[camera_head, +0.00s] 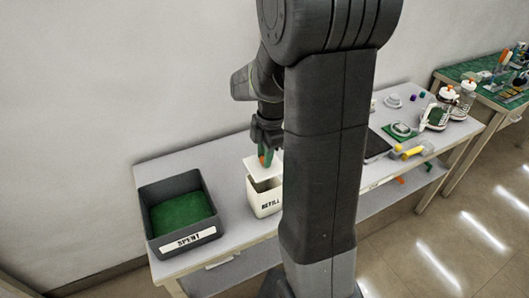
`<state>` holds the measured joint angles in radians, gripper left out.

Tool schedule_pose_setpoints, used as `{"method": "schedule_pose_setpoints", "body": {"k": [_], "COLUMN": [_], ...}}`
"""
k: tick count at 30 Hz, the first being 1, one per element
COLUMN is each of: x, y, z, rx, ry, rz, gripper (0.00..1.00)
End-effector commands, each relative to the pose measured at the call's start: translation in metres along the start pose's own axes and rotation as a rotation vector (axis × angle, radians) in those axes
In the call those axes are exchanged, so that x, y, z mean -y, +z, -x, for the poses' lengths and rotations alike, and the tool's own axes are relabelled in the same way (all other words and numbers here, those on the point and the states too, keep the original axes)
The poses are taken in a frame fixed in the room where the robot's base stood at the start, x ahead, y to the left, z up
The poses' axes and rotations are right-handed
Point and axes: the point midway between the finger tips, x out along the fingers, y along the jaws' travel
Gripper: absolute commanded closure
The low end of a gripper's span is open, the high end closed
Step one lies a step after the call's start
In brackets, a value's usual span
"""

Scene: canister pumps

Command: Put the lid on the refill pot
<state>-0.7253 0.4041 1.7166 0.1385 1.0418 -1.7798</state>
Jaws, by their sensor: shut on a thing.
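The refill pot (264,199) is a cream box with a dark label reading "REFILL", on the near bench, partly hidden behind my arm. Its top looks partly open at the front. My gripper (265,156) points down over the pot's back part. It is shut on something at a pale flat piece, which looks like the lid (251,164). Green and orange show between or at the fingers; I cannot tell whether they are the lid's handle or finger pads. The lid appears above the pot's rear edge; whether it touches the rim cannot be told.
A dark grey bin (182,240) labelled "SPENT", with a green inside, stands left of the pot. To the right of my arm are a dark tray (376,146), a yellow-handled tool (411,152), a green pad (391,131) and pump canisters (436,117). A second bench (474,82) stands beyond.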

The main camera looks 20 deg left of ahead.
Motion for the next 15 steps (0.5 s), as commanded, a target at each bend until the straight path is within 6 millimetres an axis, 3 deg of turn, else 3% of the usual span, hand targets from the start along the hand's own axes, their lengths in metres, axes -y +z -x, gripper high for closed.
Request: {"method": "schedule_pose_setpoints", "body": {"k": [15], "x": [0.0], "y": [0.006], "z": [-0.049], "rx": [0.0], "ry": [0.001], "rz": [-0.001], "gripper": [1.0]}}
